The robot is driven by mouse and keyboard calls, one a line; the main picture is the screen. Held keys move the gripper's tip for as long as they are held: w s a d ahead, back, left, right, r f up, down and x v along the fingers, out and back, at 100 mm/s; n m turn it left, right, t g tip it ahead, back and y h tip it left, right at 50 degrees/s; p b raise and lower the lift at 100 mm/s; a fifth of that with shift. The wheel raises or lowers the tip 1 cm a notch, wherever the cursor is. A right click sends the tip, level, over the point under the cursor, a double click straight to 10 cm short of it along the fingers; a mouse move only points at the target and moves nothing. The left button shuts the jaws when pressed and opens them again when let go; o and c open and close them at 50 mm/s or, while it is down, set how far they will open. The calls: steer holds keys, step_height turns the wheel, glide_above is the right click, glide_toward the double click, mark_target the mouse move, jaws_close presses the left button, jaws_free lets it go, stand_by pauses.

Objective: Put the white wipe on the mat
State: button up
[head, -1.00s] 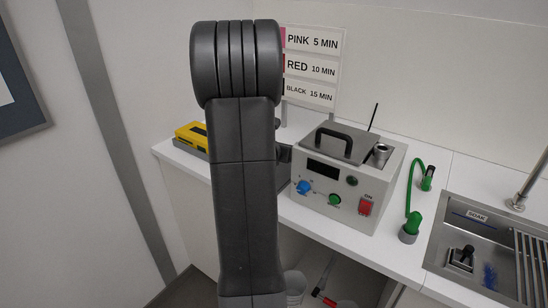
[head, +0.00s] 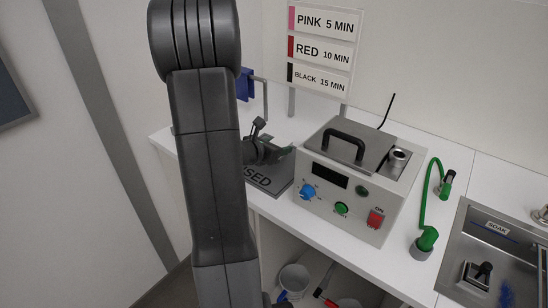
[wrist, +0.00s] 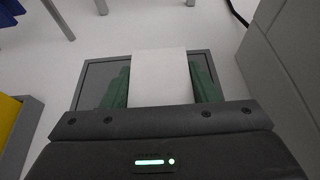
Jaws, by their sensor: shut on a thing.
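My gripper (wrist: 160,92) is shut on the white wipe (wrist: 160,72), a pale flat-faced piece between its green fingers in the wrist view. The dark grey mat (wrist: 98,78) with a lighter rim lies behind the wipe and fingers there. In the head view my gripper (head: 270,152) is over the mat (head: 268,184), whose lettering is partly covered and ends in "SED". The wipe cannot be made out in the head view. I cannot tell whether it touches the mat.
A grey heater box (head: 352,185) with a handled lid stands close right of the mat. A yellow thing (wrist: 9,115) in a grey holder is at the left in the wrist view. A blue thing (head: 244,84) hangs behind.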

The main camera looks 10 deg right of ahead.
steer(key=shift+f, duration=2.2)
steer(key=shift+f, duration=0.15)
steer(key=o, duration=1)
steer(key=shift+o, duration=0.2)
steer(key=shift+r, duration=0.3)
steer(key=b+v, duration=0.1)
steer(key=v, duration=1.1)
steer(key=shift+b, duration=0.3)
